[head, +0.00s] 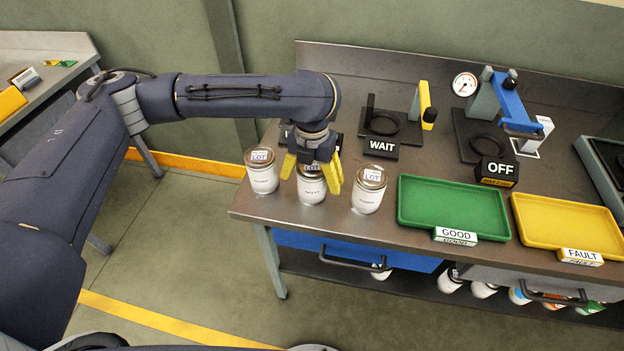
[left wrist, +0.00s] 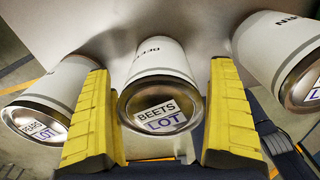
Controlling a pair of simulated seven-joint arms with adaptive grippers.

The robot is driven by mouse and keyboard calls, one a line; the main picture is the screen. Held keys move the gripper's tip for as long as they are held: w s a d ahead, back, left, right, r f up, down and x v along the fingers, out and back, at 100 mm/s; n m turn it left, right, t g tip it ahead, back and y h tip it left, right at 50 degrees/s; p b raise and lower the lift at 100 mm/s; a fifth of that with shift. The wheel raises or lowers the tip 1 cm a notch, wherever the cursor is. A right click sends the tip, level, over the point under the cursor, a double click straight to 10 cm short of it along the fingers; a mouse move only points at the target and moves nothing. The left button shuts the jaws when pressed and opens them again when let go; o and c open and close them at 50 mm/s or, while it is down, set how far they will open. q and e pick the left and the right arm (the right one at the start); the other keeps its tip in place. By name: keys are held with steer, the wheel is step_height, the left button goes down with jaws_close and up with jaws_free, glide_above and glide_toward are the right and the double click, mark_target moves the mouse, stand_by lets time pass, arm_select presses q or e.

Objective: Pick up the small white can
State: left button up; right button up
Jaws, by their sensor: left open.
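Three white cans with metal lids and LOT tags stand upright in a row at the bench's left front: a left can (head: 262,178), a middle can (head: 311,191) and a right can (head: 368,199). They look alike in size. My left gripper (head: 312,176) points down over the middle can, its yellow fingers open on either side of it. In the left wrist view the middle can (left wrist: 160,65), tagged BEETS, lies between the fingers, with gaps beside it. A can tagged PEARS (left wrist: 62,85) and another can (left wrist: 270,45) flank it. My right gripper is not in view.
A green tray (head: 403,212) marked GOOD and a yellow tray (head: 519,226) marked FAULT lie to the right. Behind stand a WAIT sign (head: 381,147), an OFF sign (head: 497,172) and a blue-handled press (head: 512,104). Neighbouring cans stand close to the fingers.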

arm_select(q)
steer(key=shift+f, duration=0.1)
steer(key=shift+c, duration=0.4)
steer(key=c, duration=1.5)
steer(key=shift+c, duration=0.8)
